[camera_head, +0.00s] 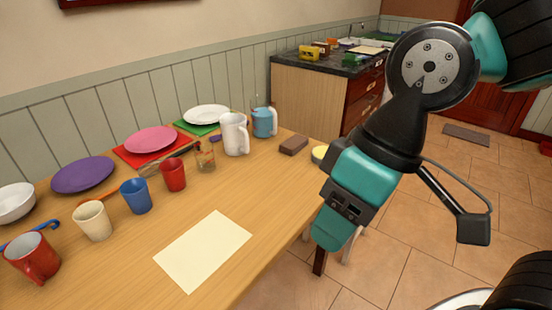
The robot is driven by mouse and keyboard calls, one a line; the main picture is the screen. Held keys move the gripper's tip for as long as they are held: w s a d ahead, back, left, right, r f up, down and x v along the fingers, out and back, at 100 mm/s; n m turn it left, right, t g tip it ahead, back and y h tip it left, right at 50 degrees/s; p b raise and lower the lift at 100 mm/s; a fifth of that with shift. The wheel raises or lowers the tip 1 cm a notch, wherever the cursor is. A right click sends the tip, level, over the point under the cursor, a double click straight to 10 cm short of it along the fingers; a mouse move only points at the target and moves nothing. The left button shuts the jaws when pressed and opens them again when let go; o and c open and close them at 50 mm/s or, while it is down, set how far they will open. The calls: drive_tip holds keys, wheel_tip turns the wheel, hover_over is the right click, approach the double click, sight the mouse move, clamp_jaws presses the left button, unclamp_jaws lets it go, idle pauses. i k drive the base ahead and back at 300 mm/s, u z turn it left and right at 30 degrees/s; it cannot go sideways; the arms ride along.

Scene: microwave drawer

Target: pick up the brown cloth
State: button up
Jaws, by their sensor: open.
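A small dark brown, block-like item (294,145) lies flat near the right end of the wooden table, right of the white mug. It is the closest match to the brown cloth; I cannot tell its material from here. My gripper (332,232) hangs at the lower end of my teal and black arm, in front of the table's right edge. It is right of and nearer than the brown item, apart from it in the picture. Its jaws are open, though the fingertips do not show clearly. Nothing is seen held.
A white mug (234,134), blue mug (264,122) and glass (205,157) stand left of the brown item. A yellow-topped round item (320,153) sits to its right, partly behind my arm. Cups and plates fill the left side. A cream sheet (203,250) lies in front.

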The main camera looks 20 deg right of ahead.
sight(296, 143)
drive_tip(key=u, duration=0.45)
drive_tip(key=k, duration=0.95)
drive_tip(key=z, duration=0.3)
drive_tip(key=i, duration=0.55)
drive_tip(key=z, duration=0.8)
drive_tip(key=i, duration=1.3)
drive_tip(key=u, duration=1.15)
drive_tip(key=i, duration=0.35)
drive_tip(key=u, duration=0.4)
